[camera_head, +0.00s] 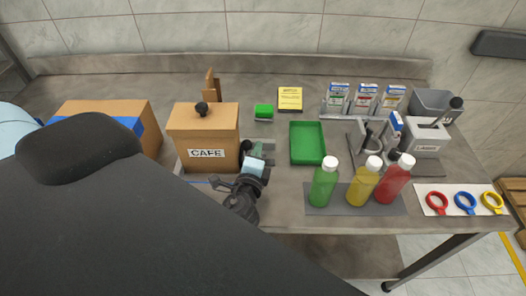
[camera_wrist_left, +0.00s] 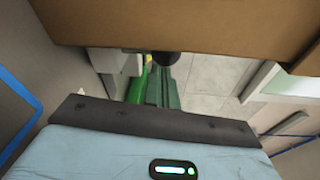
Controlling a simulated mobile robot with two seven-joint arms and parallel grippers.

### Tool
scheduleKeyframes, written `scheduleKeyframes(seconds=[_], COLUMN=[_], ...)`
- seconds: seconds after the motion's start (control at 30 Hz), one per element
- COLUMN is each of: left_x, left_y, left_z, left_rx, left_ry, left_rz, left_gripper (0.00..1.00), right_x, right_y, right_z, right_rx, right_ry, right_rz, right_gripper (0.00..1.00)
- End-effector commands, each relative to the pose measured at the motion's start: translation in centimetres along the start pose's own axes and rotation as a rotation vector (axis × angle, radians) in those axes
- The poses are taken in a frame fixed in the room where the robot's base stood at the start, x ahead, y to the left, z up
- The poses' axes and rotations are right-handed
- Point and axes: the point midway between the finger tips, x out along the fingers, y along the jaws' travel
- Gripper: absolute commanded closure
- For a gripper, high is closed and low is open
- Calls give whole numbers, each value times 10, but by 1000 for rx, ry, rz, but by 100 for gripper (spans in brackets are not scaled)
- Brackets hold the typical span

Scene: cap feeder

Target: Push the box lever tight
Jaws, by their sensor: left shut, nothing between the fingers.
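The brown box (camera_head: 203,140) labelled CAFE stands on the table left of centre. One black ball knob (camera_head: 201,109) sits on top of it, and a second dark knob (camera_head: 246,145) shows at its right side, beside my gripper. I cannot tell for certain which one belongs to the lever. My left gripper (camera_head: 260,154) is shut and empty, low by the box's right side. In the left wrist view the box (camera_wrist_left: 190,25) fills the top, with a black knob (camera_wrist_left: 165,58) just under its edge. Contact with the knob cannot be made out. My right gripper is not in view.
A green tray (camera_head: 308,162) lies right of the gripper. Green (camera_head: 324,184), yellow (camera_head: 363,184) and red (camera_head: 394,180) bottles stand on a dark mat near the front edge. A cardboard box (camera_head: 118,115) stands at the left. Coloured rings lie at far right.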

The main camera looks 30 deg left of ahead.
Motion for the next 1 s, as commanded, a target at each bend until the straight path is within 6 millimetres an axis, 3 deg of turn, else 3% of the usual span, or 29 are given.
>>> scheduleKeyframes(seconds=[1.0], left_x=[-1], left_y=[0], left_z=[15], left_rx=[4], left_ry=[-11], left_rz=[-1], left_gripper=[100], right_x=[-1], right_y=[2], right_z=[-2], right_rx=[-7], right_ry=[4], right_rz=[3], right_gripper=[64])
